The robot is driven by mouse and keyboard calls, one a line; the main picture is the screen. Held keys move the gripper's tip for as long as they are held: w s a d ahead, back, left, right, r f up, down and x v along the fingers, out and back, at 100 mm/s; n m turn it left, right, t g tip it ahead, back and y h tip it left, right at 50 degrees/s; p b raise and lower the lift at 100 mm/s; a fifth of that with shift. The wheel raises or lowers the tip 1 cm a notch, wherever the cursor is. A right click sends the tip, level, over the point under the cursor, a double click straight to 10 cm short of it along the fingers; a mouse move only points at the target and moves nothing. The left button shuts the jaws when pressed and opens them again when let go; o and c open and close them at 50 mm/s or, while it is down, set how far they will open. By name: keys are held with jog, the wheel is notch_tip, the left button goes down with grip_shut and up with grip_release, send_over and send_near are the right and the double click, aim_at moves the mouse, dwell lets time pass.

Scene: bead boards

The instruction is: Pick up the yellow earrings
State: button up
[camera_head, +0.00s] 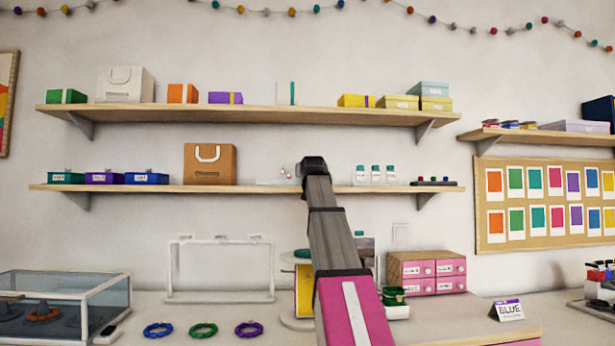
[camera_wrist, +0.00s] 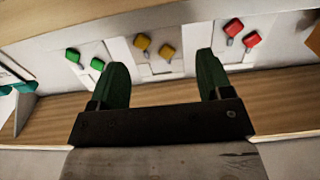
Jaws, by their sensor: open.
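The yellow earrings (camera_wrist: 142,42) are a pair of small yellow pieces on a white card in the upper middle of the wrist view. My gripper (camera_wrist: 162,60) is open and empty. Its two dark green fingers point toward the card, one on each side of the pair, with the earrings a little beyond the fingertips. In the head view, my arm reaches up to the lower wall shelf (camera_head: 255,188), and the yellow earrings cannot be made out there.
Green earrings (camera_wrist: 73,56) are left of the yellow pair and red earrings (camera_wrist: 233,27) right of it, both close to my fingers. A wooden shelf edge (camera_wrist: 285,112) runs below. A brown bag (camera_head: 209,165) and small bottles (camera_head: 361,175) stand on the lower shelf.

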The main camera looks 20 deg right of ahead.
jog(key=shift+w+d+f, duration=0.1)
jog(key=shift+w+d, duration=0.15)
jog(key=shift+w, duration=0.65)
jog(key=shift+w+d+r, duration=0.1)
jog(key=shift+w+d, duration=0.15)
jog(key=shift+w, duration=0.6)
jog(key=shift+w+d+f, duration=0.1)
jog(key=shift+w+d, duration=0.15)
jog(key=shift+w, duration=0.65)
